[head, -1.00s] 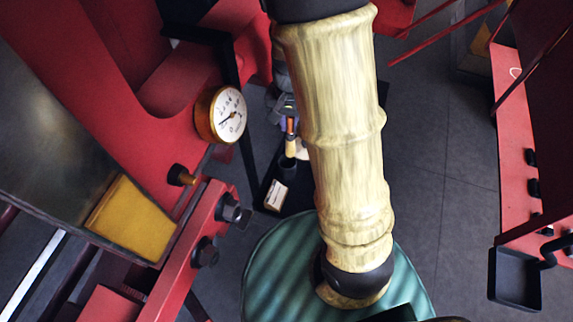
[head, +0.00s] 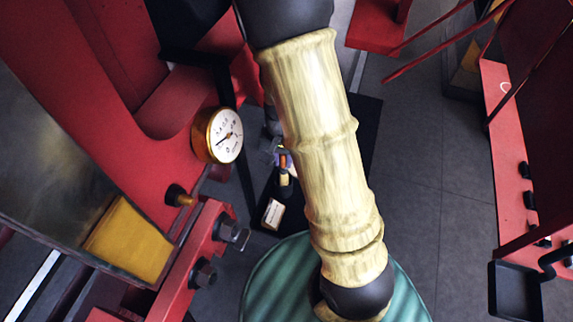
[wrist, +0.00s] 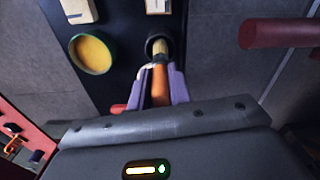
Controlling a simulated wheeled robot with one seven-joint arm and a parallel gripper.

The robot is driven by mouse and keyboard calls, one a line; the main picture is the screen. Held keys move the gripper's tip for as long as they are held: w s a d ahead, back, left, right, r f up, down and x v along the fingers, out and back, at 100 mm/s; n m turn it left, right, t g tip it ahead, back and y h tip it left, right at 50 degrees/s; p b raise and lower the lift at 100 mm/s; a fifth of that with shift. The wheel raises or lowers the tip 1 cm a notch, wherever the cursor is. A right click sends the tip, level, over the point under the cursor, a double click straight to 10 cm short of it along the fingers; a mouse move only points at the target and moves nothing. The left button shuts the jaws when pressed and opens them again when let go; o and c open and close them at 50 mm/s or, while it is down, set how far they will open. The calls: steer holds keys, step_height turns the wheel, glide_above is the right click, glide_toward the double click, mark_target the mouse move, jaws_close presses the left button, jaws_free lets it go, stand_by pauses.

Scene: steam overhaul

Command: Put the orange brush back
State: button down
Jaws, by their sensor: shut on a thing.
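My gripper (wrist: 160,80) is shut on the orange brush, with its purple fingers on either side of the orange handle (wrist: 160,88). The brush's pale bristle end points away from my gripper at the dark round cup (wrist: 151,43). In the wrist view the bristle tip overlaps the cup's mouth; I cannot tell how deep it reaches. In the head view the orange brush (head: 283,161) stands roughly upright just above or in the cup, small and partly hidden beside my pale arm.
A brass gauge (head: 218,135) and red machinery lie left. A red bar (wrist: 280,33) is at the right of the wrist view.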

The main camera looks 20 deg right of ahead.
mark_target(283, 166)
steer(key=shift+f, duration=1.8)
steer(key=shift+f, duration=0.15)
steer(key=c, duration=1.3)
jaws_free()
steer(key=shift+r, duration=0.2)
step_height(283, 166, up, 12)
steer(key=shift+f+b, duration=0.1)
steer(key=shift+b, duration=0.25)
